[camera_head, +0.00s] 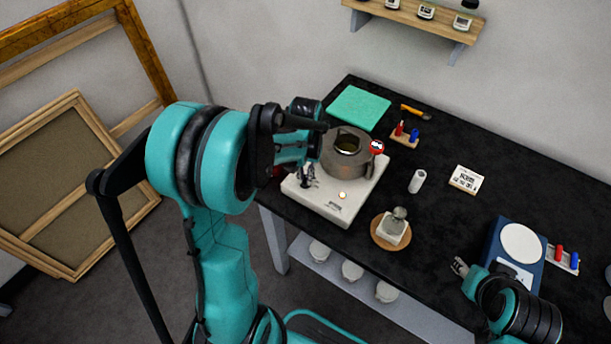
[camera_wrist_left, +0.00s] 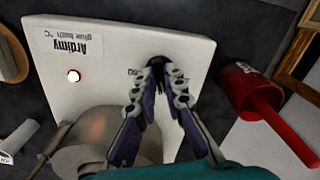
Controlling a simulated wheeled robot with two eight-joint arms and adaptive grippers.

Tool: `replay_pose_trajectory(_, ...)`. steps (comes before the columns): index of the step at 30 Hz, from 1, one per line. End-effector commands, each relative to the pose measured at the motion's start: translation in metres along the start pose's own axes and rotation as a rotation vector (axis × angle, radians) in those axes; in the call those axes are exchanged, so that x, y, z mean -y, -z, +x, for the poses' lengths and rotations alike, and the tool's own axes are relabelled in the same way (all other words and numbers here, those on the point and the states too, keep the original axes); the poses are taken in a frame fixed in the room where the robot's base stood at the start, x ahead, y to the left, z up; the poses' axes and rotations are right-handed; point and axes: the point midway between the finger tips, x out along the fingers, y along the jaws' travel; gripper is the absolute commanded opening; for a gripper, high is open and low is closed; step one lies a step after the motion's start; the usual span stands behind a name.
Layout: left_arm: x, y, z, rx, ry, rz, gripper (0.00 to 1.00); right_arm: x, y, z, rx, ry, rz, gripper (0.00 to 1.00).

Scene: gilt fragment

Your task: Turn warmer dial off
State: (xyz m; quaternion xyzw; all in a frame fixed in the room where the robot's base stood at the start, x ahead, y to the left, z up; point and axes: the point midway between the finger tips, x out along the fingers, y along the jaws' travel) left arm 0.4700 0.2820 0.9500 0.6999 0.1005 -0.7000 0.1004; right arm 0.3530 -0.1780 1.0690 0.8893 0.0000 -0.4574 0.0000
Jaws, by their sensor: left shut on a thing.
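The warmer (camera_head: 327,212) is a white box at the table's near left corner, labelled as a glue bath in the left wrist view (camera_wrist_left: 110,60). A small lamp (camera_wrist_left: 73,76) on it glows. A grey metal pot (camera_head: 346,160) sits on top. My left gripper (camera_wrist_left: 163,78) points at the warmer's panel, its fingers close together on the dark dial (camera_wrist_left: 155,62). The fingers hide most of the dial, so its setting cannot be read. In the head view my left gripper (camera_head: 309,180) is at the warmer's left side. My right gripper (camera_head: 459,266) is over the table's front edge, away from the warmer.
A red cup with a handle (camera_wrist_left: 262,103) lies close beside the warmer. A wooden coaster (camera_head: 381,236) with a small block, a white cylinder (camera_head: 417,181) and a blue scale (camera_head: 500,262) stand to the right. A green mat (camera_head: 358,108) lies behind the pot.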

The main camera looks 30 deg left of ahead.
Motion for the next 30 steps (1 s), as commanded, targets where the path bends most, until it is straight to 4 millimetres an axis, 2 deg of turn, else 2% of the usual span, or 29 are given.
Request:
replay_pose_trajectory(18, 0.0002, -0.0002, 0.0001, 0.0, 0.0, -0.58, 0.0, 0.0, -0.002, 0.0028, 0.0, 0.0, 0.0, 0.4)
replay_pose_trajectory(30, 0.0002, -0.0002, -0.0001, 0.0, 0.0, -0.859, 0.0, 0.0, -0.0026, 0.0036, 0.0, 0.0, 0.0, 0.4)
